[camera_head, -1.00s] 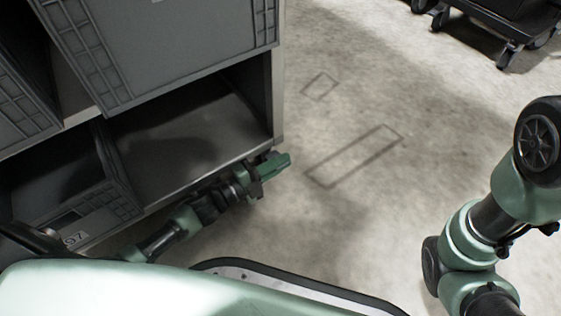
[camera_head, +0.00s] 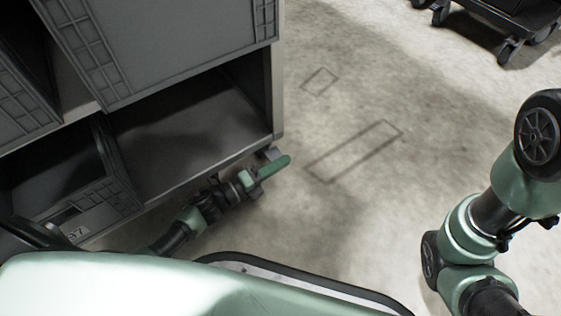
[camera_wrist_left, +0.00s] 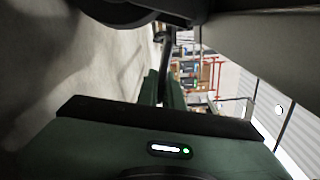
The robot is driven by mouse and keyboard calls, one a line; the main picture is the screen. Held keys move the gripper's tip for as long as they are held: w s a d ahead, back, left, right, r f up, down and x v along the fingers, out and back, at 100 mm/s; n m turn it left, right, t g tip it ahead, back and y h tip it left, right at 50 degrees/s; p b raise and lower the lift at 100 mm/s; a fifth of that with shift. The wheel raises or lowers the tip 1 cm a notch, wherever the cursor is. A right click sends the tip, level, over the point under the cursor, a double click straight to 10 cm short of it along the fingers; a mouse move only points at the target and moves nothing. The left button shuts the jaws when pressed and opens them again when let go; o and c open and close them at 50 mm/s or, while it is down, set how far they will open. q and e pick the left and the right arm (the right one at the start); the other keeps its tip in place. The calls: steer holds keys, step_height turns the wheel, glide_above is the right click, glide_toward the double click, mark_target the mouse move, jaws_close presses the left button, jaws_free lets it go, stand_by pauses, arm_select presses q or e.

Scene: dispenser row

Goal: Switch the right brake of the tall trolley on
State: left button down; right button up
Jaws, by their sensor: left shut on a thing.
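The tall trolley (camera_head: 277,100) fills the left of the head view, with grey bins on its shelves. My left gripper (camera_head: 274,168) is low beside its bottom right corner, close to a small grey part (camera_head: 270,153) under the frame. In the left wrist view, the two green fingers (camera_wrist_left: 161,88) are closed around a thin dark piece (camera_wrist_left: 164,66), which looks like the right brake's lever, below a dark caster wheel (camera_wrist_left: 120,10). The fingers hide most of it, and I cannot tell the brake's position. My right gripper is out of view.
Another dark wheeled trolley (camera_head: 505,25) stands at the top right. My right arm is at the right edge. Pale concrete floor (camera_head: 340,110) with faint rectangular outlines lies clear between. A grey bin (camera_head: 75,215) sits low in the tall trolley's left side.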

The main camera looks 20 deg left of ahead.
arm_select(q)
steer(key=shift+f, duration=0.1)
stand_by(0.3)
steer(key=c, duration=1.6)
jaws_free()
steer(key=shift+o, duration=0.2)
steer(key=shift+s+a, duration=0.1)
steer(key=p+v, duration=0.4)
steer(key=v, duration=0.3)
steer(key=shift+s+a, duration=0.2)
steer(key=shift+s, duration=0.1)
steer(key=shift+s, duration=0.1)
